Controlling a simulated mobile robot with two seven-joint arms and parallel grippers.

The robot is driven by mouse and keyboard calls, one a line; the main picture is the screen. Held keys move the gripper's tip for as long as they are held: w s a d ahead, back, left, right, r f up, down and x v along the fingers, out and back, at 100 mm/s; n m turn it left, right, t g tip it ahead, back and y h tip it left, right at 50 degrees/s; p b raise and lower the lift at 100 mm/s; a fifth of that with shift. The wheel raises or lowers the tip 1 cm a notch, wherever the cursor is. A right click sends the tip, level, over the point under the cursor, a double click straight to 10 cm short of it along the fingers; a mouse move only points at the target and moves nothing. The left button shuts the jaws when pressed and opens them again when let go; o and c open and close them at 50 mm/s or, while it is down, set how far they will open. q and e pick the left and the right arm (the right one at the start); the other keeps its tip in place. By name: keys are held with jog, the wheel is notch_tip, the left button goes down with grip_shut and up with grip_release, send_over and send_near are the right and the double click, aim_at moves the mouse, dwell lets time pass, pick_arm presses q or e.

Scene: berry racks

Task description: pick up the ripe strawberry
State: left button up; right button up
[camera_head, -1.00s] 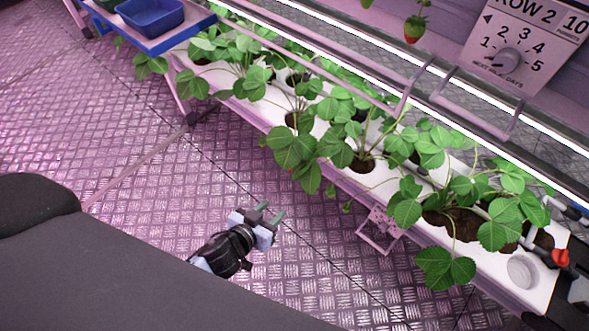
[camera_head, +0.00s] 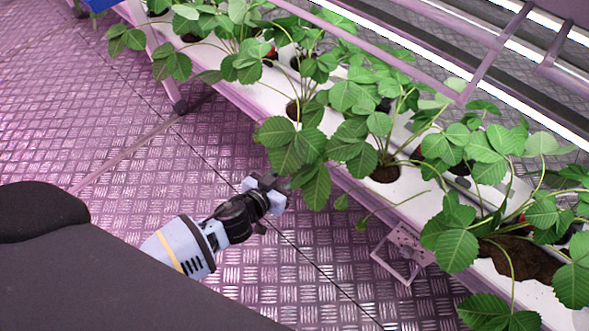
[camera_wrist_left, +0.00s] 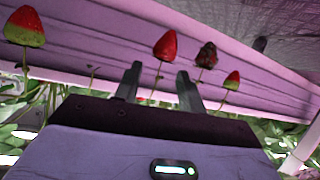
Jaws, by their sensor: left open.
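In the left wrist view, a fully red strawberry (camera_wrist_left: 165,45) appears just beyond the gap between the fingertips of my left gripper (camera_wrist_left: 157,76). The gripper is open with nothing between its fingers. To the right are a dark, blotchy berry (camera_wrist_left: 206,55) and a small part-green berry (camera_wrist_left: 232,80). A larger red berry with a green lower part (camera_wrist_left: 25,27) is at the far left. In the head view, my left gripper (camera_head: 270,190) is beside the planter, close to the hanging leaves. The red strawberry cannot be made out there. My right gripper is not in view.
A white planter trough (camera_head: 335,182) with leafy strawberry plants (camera_head: 290,145) runs diagonally across the head view. Pink rails (camera_head: 370,62) pass above it. A pink bracket (camera_head: 403,253) hangs on its front. The metal floor (camera_head: 110,130) left of the planter is clear.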

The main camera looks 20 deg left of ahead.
aim_at(294, 167)
pick_arm(q)
jog(key=shift+x, duration=0.85)
jog(key=b+x, duration=0.1)
jog(key=x, duration=0.1)
jog(key=b+x, duration=0.1)
jog(key=x, duration=0.2)
jog(key=shift+w+a+r+b, duration=0.15)
jog(key=shift+w+r+b, duration=0.05)
jog(key=shift+b, duration=0.15)
grip_shut()
